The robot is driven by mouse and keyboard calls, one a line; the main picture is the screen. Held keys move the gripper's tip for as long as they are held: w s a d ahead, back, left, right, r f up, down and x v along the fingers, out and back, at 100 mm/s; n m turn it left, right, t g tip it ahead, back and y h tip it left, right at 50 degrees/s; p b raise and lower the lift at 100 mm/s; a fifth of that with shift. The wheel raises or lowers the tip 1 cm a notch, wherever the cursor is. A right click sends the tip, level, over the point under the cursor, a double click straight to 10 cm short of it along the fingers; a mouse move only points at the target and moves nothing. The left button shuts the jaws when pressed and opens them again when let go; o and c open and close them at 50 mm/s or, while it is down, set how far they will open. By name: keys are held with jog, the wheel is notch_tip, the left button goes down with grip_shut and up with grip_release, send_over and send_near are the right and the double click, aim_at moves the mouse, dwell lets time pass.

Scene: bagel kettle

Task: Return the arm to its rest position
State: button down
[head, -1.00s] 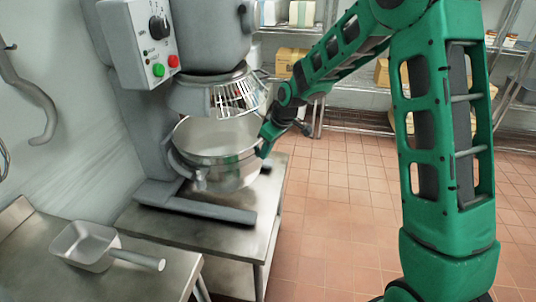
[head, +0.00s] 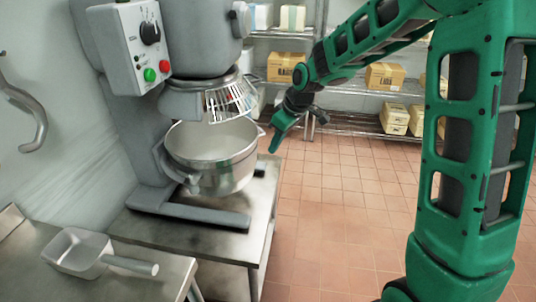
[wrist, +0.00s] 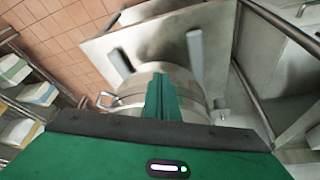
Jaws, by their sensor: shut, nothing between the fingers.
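My green arm reaches in from the right of the head view. My gripper (head: 277,142) is shut and empty, beside the right rim of the steel mixer bowl (head: 212,160) and apart from it. In the wrist view the shut green fingers (wrist: 163,97) show in front of the bowl (wrist: 130,78). The grey mixer (head: 185,45) stands over the bowl, with a wire guard (head: 230,100) and a control box with green and red buttons.
The mixer stands on a steel table (head: 195,232). A metal scoop (head: 85,255) lies on the counter at the lower left. Wire shelves with boxes (head: 385,76) stand at the back. The tiled floor (head: 335,215) between is clear.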

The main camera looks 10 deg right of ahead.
jog(key=s+d+r+m+g+h, duration=0.1)
jog(key=s+d+r+m, duration=0.25)
jog(key=s+d, duration=0.5)
jog(key=s+d+r+m+h, duration=0.2)
jog(key=s+d+m, duration=0.2)
jog(key=s+d, duration=0.5)
jog(key=s+d+m+g, duration=0.1)
jog(key=s+d+m, duration=0.1)
jog(key=s, duration=0.8)
jog(key=s+d+m+g, duration=0.1)
jog(key=s+m, duration=0.4)
jog(key=s, duration=0.6)
jog(key=shift+s+d+f, duration=0.25)
jog(key=shift+d+f, duration=0.2)
jog(key=shift+d, duration=0.05)
jog(key=shift+w+f, duration=0.25)
jog(key=shift+w, duration=0.4)
